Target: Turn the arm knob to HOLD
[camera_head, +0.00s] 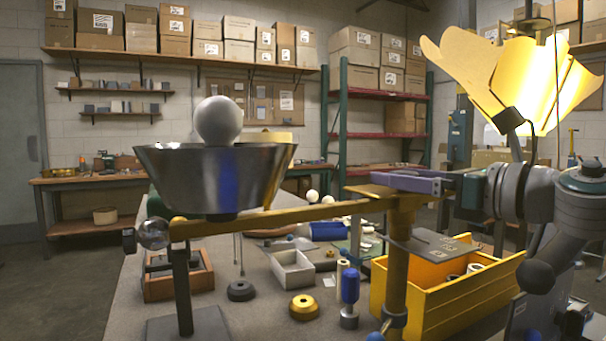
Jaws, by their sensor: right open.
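A brass-coloured lamp arm (290,217) runs across the table from a dark stand (183,290) at left to a yellow-brown post (398,265) at right. A shiny round ball joint (153,233) with a small dark knob (129,240) sits at the arm's left end. I see no readable HOLD mark, and cannot tell which part is the arm knob. A metal bowl shade (170,175) with a white globe (218,120) stands above the arm. My right gripper (400,181) reaches in from the right, open, its purple fingers over or beside the post's top; contact is unclear. My left gripper is not visible.
A yellow bin (430,308) stands right of the post. A glowing yellow shade (515,80) hangs upper right, close above my arm.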

